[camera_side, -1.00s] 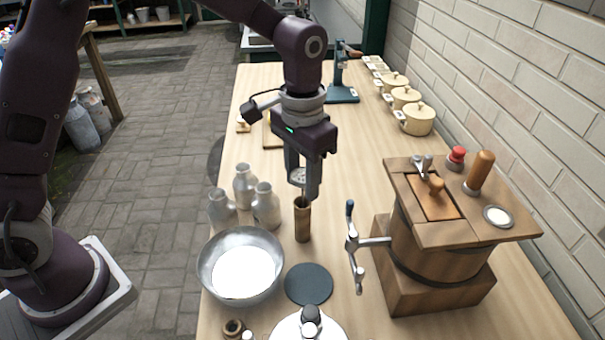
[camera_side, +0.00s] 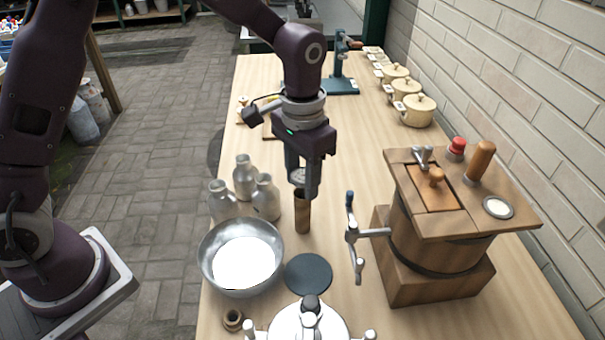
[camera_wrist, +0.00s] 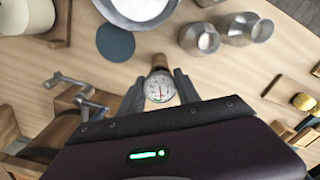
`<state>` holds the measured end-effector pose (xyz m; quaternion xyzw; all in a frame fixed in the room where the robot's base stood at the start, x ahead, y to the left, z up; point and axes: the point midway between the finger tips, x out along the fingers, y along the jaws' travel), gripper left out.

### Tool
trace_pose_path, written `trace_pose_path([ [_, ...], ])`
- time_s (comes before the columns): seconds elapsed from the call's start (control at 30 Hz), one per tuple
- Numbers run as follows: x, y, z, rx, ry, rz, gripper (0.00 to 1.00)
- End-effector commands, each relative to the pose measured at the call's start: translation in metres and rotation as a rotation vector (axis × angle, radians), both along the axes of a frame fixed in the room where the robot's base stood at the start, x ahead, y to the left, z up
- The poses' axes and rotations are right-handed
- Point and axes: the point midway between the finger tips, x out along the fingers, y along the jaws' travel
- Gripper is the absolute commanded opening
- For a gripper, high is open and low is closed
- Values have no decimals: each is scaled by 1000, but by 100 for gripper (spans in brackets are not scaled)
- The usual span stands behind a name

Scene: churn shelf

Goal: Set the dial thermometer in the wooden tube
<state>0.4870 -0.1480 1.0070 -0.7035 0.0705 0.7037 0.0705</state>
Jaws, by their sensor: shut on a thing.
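The wooden tube (camera_side: 302,214) stands upright on the table in the side view, between the milk bottles and the churn. The dial thermometer has a round white face that shows in the wrist view (camera_wrist: 159,87) and in the side view (camera_side: 297,176). My gripper (camera_side: 304,188) is shut on the thermometer, directly above the tube. The dial sits close over the tube's mouth, and its stem is out of sight, apparently inside the tube. The tube's top (camera_wrist: 159,61) shows just beyond the dial in the wrist view.
A metal bowl of white liquid (camera_side: 241,262) and several metal bottles (camera_side: 244,178) stand left of the tube. A dark round mat (camera_side: 308,273) lies in front. The wooden churn (camera_side: 440,235) with its crank (camera_side: 355,240) stands close on the right.

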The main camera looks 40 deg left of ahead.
Motion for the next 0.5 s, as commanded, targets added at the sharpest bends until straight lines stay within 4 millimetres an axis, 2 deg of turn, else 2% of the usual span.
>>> trace_pose_path([
  [0.5, 0, 0, -12, 0, 1, 0, 12],
])
